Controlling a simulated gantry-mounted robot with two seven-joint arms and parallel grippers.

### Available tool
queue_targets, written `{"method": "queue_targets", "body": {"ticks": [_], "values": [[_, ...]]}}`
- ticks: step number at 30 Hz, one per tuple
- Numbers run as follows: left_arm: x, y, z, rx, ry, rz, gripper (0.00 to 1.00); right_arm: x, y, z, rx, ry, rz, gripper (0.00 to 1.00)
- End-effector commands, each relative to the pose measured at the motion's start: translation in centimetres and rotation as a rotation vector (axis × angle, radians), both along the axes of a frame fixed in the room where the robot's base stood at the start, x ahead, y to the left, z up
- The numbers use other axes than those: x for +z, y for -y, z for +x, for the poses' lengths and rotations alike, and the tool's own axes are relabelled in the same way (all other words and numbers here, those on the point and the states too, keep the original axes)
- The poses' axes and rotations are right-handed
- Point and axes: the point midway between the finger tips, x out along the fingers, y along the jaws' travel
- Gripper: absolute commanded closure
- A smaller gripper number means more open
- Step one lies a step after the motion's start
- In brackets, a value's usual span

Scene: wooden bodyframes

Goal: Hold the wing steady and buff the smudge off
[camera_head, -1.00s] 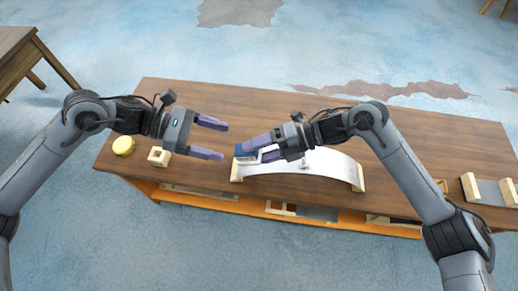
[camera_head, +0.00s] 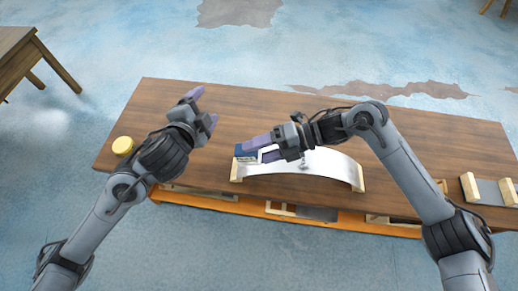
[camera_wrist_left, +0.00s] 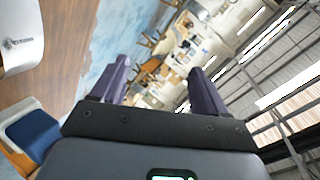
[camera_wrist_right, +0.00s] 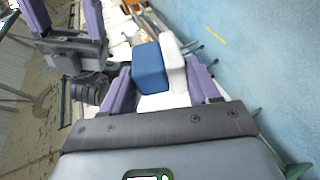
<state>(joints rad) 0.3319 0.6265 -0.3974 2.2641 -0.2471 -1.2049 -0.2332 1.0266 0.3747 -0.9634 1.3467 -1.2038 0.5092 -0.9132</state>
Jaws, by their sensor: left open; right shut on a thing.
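The wing (camera_head: 320,165) is a curved, shiny pale panel on wooden end supports at the table's front. A small dark mark (camera_head: 304,163) sits near its middle; in the left wrist view a dark mark (camera_wrist_left: 18,43) also shows on the panel. My right gripper (camera_head: 256,148) is shut on a blue and white block (camera_head: 245,152), seen also in the right wrist view (camera_wrist_right: 150,68). The block is at the wing's left end; I cannot tell if it touches. My left gripper (camera_head: 205,108) is open and empty, raised left of the wing.
A yellow round object (camera_head: 123,146) sits at the table's (camera_head: 400,130) left end. A grey panel with wooden ends (camera_head: 490,191) stands at the right end. A lower shelf (camera_head: 240,207) holds several parts. The table's back half is clear.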

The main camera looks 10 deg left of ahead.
Motion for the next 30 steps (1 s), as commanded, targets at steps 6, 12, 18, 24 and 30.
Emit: {"method": "queue_targets", "body": {"ticks": [6,12,18,24,30], "values": [[-9.0,-2.1,-8.4,0.407,-0.328,-0.469,0.26,0.0,0.0,0.0,0.000,0.000,0.000,0.75],[-15.7,-2.6,-16.3,0.617,-0.561,-0.657,0.26,0.0,0.0,0.0,0.000,0.000,0.000,0.75],[-20.6,-2.5,-22.3,0.728,-0.716,-0.718,0.26,0.0,0.0,0.0,0.000,0.000,0.000,0.75],[-23.2,-2.0,-25.8,0.775,-0.811,-0.720,0.26,0.0,0.0,0.0,0.000,0.000,0.000,0.75],[-24.1,-1.9,-27.1,0.787,-0.841,-0.709,0.26,0.0,0.0,0.0,0.000,0.000,0.000,0.75]]}}
